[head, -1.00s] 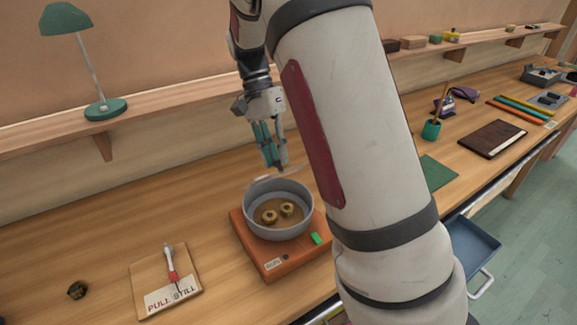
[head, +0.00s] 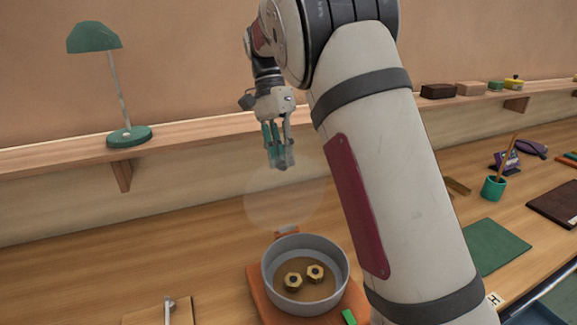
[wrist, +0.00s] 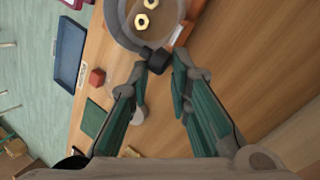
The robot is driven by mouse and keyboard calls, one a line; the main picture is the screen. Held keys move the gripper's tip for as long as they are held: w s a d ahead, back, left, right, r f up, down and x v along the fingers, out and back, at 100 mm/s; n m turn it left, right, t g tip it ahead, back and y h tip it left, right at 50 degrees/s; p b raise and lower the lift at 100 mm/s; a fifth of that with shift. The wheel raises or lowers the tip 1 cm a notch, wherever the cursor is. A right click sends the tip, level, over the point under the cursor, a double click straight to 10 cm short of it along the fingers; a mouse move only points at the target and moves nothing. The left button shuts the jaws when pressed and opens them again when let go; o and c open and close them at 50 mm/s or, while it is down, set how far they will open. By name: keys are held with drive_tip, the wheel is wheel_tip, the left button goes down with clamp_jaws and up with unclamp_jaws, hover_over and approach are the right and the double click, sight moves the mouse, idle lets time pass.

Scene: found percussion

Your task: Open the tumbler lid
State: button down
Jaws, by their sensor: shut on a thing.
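The tumbler is a grey round bowl (head: 305,300) on an orange-brown base, with two brass nuts (head: 292,279) inside. Its clear lid (head: 270,205) is a faint see-through disc, raised steeply behind the bowl, its lower edge near a small block (head: 287,231) at the bowl's back. The bowl's mouth is uncovered in the head view. My gripper (head: 281,163) is at the lid's upper edge. In the wrist view my gripper (wrist: 161,63) has its fingertips on a small dark tab (wrist: 155,60). The lid's outline is hard to trace there.
A green lamp (head: 128,136) stands on the wall shelf behind, left of my gripper. A green mat (head: 497,246) and a green cup (head: 493,188) are to the right. A small board (head: 165,312) is at front left. Bare table lies left of the bowl.

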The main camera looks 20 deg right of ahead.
drive_tip(key=shift+w+a+f+b, duration=0.35)
drive_tip(key=shift+w+f, duration=0.3)
drive_tip(key=shift+f, duration=0.15)
drive_tip(key=shift+w+a+f+b, duration=0.2)
drive_tip(key=shift+w+a+f, duration=0.1)
drive_tip(key=shift+w+f, duration=0.45)
drive_tip(key=shift+s, duration=0.1)
drive_tip(key=c, duration=1.2)
unclamp_jaws()
drive_tip(key=shift+a+f, duration=0.1)
drive_tip(key=shift+c, duration=0.5)
drive_tip(key=shift+s, duration=0.1)
